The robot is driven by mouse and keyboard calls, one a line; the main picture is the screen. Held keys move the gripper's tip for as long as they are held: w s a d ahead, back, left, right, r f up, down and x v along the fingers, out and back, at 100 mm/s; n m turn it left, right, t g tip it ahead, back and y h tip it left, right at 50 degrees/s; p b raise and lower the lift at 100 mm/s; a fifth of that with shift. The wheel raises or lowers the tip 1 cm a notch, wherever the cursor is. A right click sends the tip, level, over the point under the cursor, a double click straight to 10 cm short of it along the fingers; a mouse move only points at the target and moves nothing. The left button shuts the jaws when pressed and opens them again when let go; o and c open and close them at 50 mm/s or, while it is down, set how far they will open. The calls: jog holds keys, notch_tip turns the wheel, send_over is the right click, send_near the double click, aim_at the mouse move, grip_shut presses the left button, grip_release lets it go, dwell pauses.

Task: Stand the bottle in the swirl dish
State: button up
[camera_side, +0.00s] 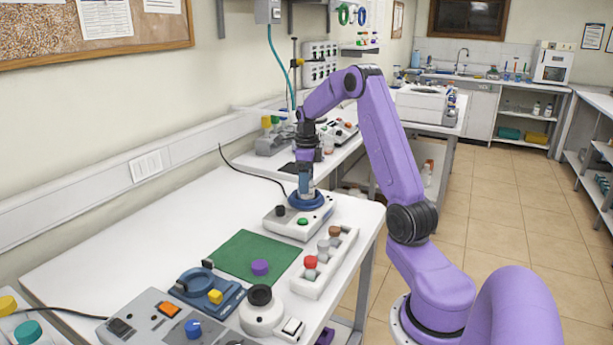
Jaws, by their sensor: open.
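My gripper (306,160) points straight down over the far part of the white table and is open. Directly below it a small grey-blue bottle (306,184) stands about upright in the blue swirl dish (306,203). The dish sits on top of a white machine with a black and a green knob. The fingertips are small and dark here, around or just above the bottle's top; I cannot tell whether they touch it. The bottle's cap is hidden by the gripper.
A white rack (325,265) with red, grey and brown-capped bottles stands right of the green mat (235,250). A purple-topped item (260,267) is on the mat's near edge. A blue device (207,290), a round white device (262,312) and a control box (165,318) fill the front.

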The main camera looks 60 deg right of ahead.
notch_tip(320, 180, up, 12)
jog(key=shift+r, duration=0.2)
jog(key=a+f+n, duration=0.1)
jog(key=a+n, duration=1.4)
jog(key=a, duration=0.8)
jog(key=s+a+f+n, duration=0.3)
jog(key=s+a+n, duration=0.6)
jog(key=a+n, duration=0.25)
jog(key=s+a+f+n, duration=0.2)
jog(key=s+n, duration=0.7)
jog(key=s+a+f+n, duration=0.1)
jog(key=s+f+n, duration=0.1)
jog(key=s+n, duration=0.7)
jog(key=shift+a+f, duration=0.3)
jog(key=shift+a, duration=0.1)
jog(key=shift+n, duration=0.25)
